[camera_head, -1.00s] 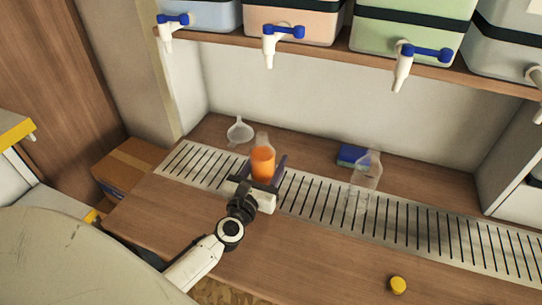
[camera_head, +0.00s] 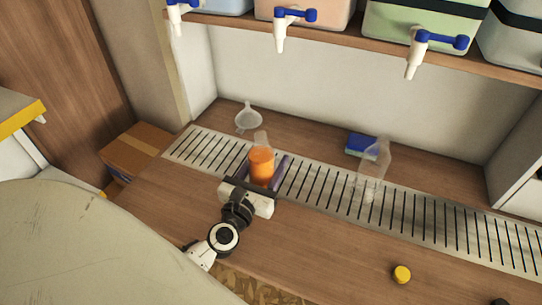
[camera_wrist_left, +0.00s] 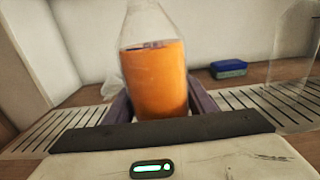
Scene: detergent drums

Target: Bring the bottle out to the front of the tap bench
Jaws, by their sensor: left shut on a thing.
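A clear bottle with orange liquid (camera_head: 261,165) stands upright between the fingers of my left gripper (camera_head: 263,172), over the slotted metal drain strip. In the left wrist view the bottle (camera_wrist_left: 155,80) fills the middle, with a purple finger on each side; my left gripper (camera_wrist_left: 160,105) is shut on it. I cannot tell whether its base touches the strip. The tap bench (camera_head: 320,250) is wooden, with bare wood in front of the strip. My right gripper is not in view.
An empty clear bottle (camera_head: 374,168) stands on the drain strip (camera_head: 420,220) to the right. A blue sponge (camera_head: 361,145) and a funnel (camera_head: 248,117) lie behind. A yellow cap (camera_head: 402,274) lies on the front wood. Taps (camera_head: 417,52) hang from drums above.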

